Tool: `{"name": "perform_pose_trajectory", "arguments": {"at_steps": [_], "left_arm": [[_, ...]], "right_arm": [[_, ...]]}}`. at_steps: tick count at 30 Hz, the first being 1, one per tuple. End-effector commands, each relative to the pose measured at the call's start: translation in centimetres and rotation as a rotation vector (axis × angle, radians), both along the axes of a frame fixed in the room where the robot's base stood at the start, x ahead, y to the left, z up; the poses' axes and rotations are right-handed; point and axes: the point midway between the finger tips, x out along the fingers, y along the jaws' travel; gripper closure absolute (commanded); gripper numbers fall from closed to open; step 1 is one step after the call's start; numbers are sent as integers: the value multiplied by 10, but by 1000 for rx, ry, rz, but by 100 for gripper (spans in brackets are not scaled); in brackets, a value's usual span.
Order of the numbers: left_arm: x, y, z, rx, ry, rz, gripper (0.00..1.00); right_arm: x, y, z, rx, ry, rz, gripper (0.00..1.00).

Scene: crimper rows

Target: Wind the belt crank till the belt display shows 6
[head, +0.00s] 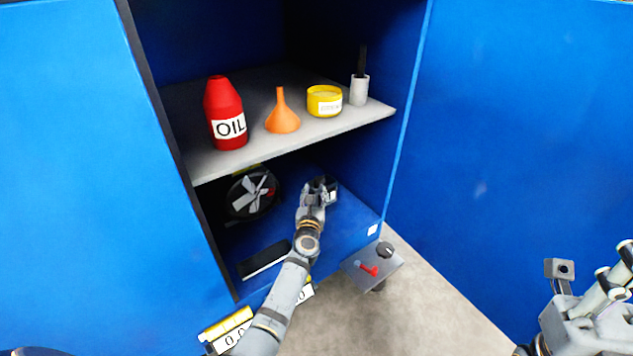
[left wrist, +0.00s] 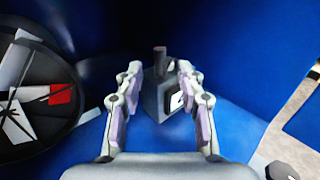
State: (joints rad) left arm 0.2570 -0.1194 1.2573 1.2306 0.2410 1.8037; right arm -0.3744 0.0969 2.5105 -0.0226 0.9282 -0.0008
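My left gripper (head: 317,190) reaches into the lower bay of a blue cabinet. In the left wrist view the gripper (left wrist: 160,80) is open. Its fingers stand either side of a small grey block (left wrist: 154,98) with a short upright post (left wrist: 160,60) and a white label. The block lies beyond or between the fingertips; contact is not clear. I cannot tell whether it is the belt crank. A counter (head: 231,334) with black zeros sits low at the left; my arm partly hides the counters, and I cannot tell which is the belt display. My right gripper (head: 600,290) is only partly visible.
A fan (head: 251,194) sits left of my left gripper. The shelf (head: 360,118) above holds an oil bottle (head: 226,110), orange funnel (head: 282,115), yellow tin (head: 324,100) and grey cup (head: 359,90). A grey box (head: 385,278) with a red lever stands outside, at right.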

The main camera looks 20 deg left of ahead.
Motion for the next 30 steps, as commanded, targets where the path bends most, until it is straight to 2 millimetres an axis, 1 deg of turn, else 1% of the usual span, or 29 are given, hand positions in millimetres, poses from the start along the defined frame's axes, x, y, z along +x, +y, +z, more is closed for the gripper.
{"name": "perform_pose_trajectory", "arguments": {"at_steps": [1,3,6,9,13,20,23,29,30], "left_arm": [[12,2,-3,1,-2,0,62],[27,5,-4,1,-2,-1,62],[44,9,-4,2,-1,0,62],[57,11,-4,2,0,-1,62],[64,13,-2,1,1,0,62],[65,13,0,1,0,0,62],[65,13,0,2,0,0,72],[65,13,0,2,0,0,100],[65,13,0,2,0,0,100]], "right_arm": [[0,0,-8,0,1,-3,81],[0,0,-15,-1,1,-8,81],[1,0,-22,4,0,-15,81],[1,-1,-28,8,0,-22,81],[1,-1,-29,9,-3,-25,81],[1,-1,-28,8,-3,-26,81],[1,-1,-28,8,-3,-26,81],[1,0,-28,6,-3,-24,81],[1,0,-28,6,-4,-24,81]]}}
